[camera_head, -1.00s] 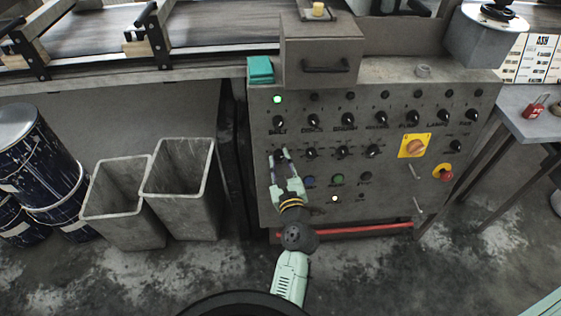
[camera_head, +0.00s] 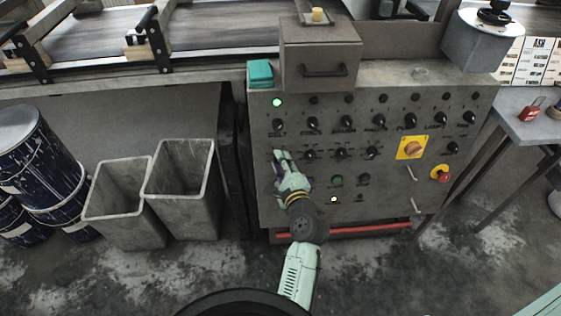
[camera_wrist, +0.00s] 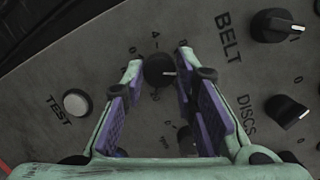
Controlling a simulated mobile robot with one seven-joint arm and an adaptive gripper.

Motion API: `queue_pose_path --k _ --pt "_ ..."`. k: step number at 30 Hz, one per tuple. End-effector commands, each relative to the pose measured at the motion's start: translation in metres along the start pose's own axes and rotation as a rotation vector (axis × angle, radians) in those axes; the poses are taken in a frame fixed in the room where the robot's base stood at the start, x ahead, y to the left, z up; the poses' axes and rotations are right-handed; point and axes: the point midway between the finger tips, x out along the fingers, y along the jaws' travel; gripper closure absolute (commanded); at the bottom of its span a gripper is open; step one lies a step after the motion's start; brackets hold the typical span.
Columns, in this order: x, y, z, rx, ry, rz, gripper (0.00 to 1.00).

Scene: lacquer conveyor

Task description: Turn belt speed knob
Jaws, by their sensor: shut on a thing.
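The belt speed knob (camera_wrist: 160,70) is a small round black dial with a white pointer line and a numbered scale on the grey control panel (camera_head: 240,181). In the wrist view my gripper (camera_wrist: 159,60) has one finger on each side of the knob, shut on it. In the head view my gripper (camera_head: 282,155) reaches up to the panel's left side, below the black BELT switch (camera_head: 279,124), and largely hides the knob. The knob's exact setting is hard to read.
In the wrist view a white TEST button (camera_wrist: 76,102) lies left and the DISCS switch (camera_wrist: 286,111) right. More knobs (camera_head: 341,153) line the panel, with a yellow-backed rotary switch (camera_head: 411,147) and red emergency button (camera_head: 443,176) farther right. Grey bins (camera_head: 181,190) stand left.

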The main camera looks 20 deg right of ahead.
Motion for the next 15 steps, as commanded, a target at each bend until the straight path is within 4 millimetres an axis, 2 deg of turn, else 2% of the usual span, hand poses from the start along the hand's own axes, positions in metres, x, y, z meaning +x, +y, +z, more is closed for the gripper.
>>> queue_pose_path --k 15 --pt "0.0007 -0.0048 0.0035 -0.482 0.029 0.093 1.00"
